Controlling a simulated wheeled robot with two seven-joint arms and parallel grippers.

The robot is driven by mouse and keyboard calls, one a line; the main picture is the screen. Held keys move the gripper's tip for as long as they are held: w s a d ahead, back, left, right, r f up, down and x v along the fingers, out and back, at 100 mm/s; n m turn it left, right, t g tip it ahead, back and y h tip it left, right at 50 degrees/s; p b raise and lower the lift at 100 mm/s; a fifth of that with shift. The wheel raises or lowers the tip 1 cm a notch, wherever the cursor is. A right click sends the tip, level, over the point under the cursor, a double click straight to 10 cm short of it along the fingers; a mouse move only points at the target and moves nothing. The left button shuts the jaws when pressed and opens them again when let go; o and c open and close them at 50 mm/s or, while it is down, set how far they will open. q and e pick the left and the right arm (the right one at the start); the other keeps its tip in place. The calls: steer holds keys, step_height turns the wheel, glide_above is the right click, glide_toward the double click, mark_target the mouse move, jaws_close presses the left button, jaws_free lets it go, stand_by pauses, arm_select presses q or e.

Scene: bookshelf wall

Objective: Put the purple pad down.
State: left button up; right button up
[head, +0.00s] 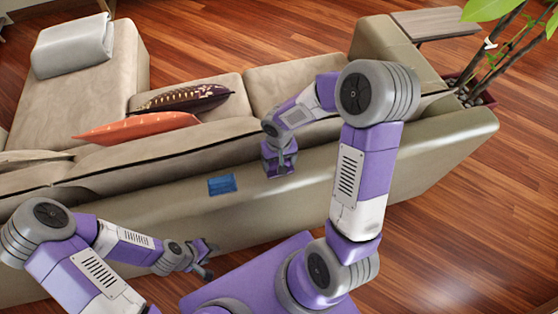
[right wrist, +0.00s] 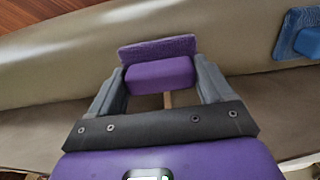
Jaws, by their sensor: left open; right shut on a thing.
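The purple pad (right wrist: 157,47) shows in the right wrist view as a flat, fuzzy slab with a smooth purple block on it. My right gripper (right wrist: 160,77) is shut on this block, with a grey finger on each side. In the head view my right gripper (head: 281,170) is at the beige sofa back; the pad is hard to tell from the gripper's purple parts there. I cannot tell whether the pad touches the sofa. My left gripper (head: 206,260) is open and empty, low at the left.
A blue pad (head: 222,184) is on the sofa back (head: 310,195), left of my right gripper; it also shows in the right wrist view (right wrist: 289,38). Orange (head: 135,128) and dark (head: 185,98) cushions lie on the seat. A plant (head: 490,60) stands at the right.

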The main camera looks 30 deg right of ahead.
steer(key=shift+f, duration=0.15)
steer(key=o, duration=0.8)
step_height(320, 180, up, 12)
steer(key=p, duration=0.3)
